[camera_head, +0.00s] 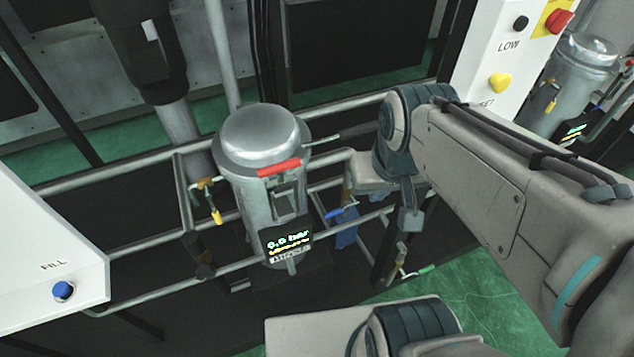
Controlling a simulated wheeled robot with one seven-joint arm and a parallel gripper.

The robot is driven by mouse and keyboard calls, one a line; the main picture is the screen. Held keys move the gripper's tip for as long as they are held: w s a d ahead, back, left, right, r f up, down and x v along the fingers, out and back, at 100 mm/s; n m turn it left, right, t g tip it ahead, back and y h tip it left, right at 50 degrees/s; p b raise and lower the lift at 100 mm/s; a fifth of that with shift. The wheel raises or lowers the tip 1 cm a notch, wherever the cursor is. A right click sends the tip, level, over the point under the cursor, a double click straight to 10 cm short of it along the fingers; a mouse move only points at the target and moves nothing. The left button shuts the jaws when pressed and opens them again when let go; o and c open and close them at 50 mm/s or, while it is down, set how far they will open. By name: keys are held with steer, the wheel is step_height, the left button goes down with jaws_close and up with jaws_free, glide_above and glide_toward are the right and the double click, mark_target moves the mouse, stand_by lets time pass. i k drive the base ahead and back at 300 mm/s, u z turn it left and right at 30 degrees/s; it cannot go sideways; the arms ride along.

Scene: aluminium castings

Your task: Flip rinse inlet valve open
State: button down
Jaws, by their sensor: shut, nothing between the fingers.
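A silver cylindrical vessel (258,180) with a domed lid stands in the middle, with a lit display reading about 0.0 bar on its front. Several small valves sit around it, and no label shows which is the rinse inlet valve. A yellow-handled valve (216,214) is at its left, its handle hanging down. A blue-handled valve (339,213) is at its right, its handle slanting. A green-handled valve (424,270) is lower right. A red handle (279,167) lies across the vessel's upper front. My gripper (410,228) points down, shut and empty, right of the blue handle and above the green one in the picture.
Grey pipe rails (120,176) run around the vessel. A white panel with a blue FILL button (63,290) is at left. A white panel with a yellow button (500,83) and red stop button (558,21) is upper right. Another vessel (580,70) stands behind it.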

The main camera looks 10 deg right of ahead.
mark_target(339, 211)
steer(key=u, duration=1)
steer(key=k, duration=0.85)
steer(key=z, duration=1)
steer(key=i, duration=0.5)
steer(key=z, duration=0.05)
